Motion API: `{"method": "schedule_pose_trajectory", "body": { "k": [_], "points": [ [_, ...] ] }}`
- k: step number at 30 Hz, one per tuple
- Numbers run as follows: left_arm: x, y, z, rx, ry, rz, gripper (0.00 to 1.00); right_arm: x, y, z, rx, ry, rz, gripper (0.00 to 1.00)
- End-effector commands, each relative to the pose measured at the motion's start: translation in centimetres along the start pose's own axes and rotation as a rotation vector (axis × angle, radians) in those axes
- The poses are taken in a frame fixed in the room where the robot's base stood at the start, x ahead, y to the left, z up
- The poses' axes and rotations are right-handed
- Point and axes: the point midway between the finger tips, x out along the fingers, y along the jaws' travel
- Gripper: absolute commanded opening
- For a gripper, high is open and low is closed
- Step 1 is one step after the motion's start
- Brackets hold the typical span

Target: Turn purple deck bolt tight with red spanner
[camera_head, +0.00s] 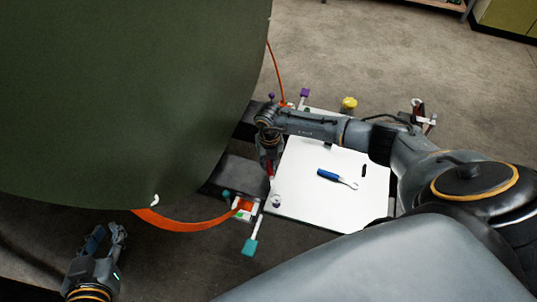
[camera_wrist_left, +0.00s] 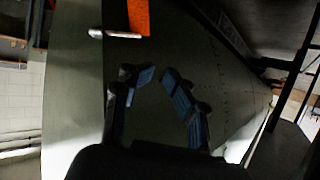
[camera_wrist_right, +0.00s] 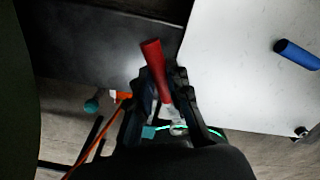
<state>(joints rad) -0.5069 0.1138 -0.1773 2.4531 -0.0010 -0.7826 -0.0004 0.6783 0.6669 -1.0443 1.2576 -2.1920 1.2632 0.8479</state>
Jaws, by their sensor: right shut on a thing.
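My right gripper (camera_head: 268,172) is shut on the red spanner (camera_wrist_right: 153,60) above the left edge of the white table. The spanner's red handle sticks up between the fingers in the right wrist view; its far end is partly hidden by the gripper. A purple block-like head (camera_head: 304,93) shows at the far edge of the table, and a small dark purple knob (camera_head: 271,96) is near it. I cannot tell which is the deck bolt. My left gripper (camera_head: 105,238) is open and empty at the lower left, with its fingers (camera_wrist_left: 157,78) apart.
The white table (camera_head: 320,205) carries a blue-handled spanner (camera_head: 333,177). A teal-headed clamp (camera_head: 250,246) sticks out at its near corner. A yellow item (camera_head: 349,103) is at the far edge. The large green fuselage panel (camera_head: 120,90) fills the left, with an orange strip (camera_head: 185,222) below.

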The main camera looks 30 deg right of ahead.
Motion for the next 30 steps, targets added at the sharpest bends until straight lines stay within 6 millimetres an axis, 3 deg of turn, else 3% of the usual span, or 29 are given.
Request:
{"method": "schedule_pose_trajectory", "body": {
  "k": [30],
  "points": [
    [-4.5,-1.2,8.9,-0.008,-0.498,-0.028,0.34,-2.4,0.0,0.1,0.0,-0.001,0.0,0.0]
  ]
}}
